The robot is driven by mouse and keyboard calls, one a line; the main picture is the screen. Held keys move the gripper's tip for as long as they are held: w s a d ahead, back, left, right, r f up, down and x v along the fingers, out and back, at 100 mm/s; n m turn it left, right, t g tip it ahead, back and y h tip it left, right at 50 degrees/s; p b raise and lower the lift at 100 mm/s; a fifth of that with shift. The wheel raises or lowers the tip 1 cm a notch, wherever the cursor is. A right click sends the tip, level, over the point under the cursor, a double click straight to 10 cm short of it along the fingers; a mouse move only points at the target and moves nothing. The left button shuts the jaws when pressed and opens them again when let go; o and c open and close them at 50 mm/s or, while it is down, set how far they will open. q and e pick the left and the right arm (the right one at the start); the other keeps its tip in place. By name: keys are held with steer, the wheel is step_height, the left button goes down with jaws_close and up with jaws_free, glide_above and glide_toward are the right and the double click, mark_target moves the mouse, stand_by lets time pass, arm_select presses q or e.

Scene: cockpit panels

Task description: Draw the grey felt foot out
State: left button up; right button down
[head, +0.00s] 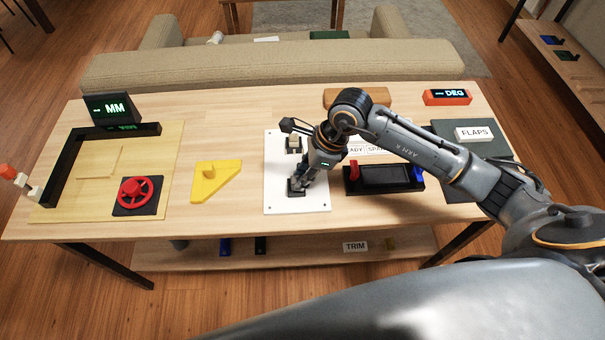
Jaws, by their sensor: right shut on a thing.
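A white board (275,200) lies on the table with two small black holders. The far holder bears a pale block (293,141). My right gripper (298,184) points down at the near black holder (295,193), on the near half of the board. It is shut on a small piece there, which by its place I take to be the grey felt foot. The fingers hide most of that piece, so I cannot tell its colour or how deep it sits. My left gripper is not in view.
Right of the board stands a black tray (385,187) with red and blue ends. To the left are a yellow triangular piece (214,180) and a red wheel (136,192) on a black base. A FLAPS sign (474,133) lies at right. Bare wood (250,160) shows left of the board.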

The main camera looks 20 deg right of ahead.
step_height(320, 180, up, 6)
steer(key=p, duration=0.3)
steer(key=shift+r, duration=0.15)
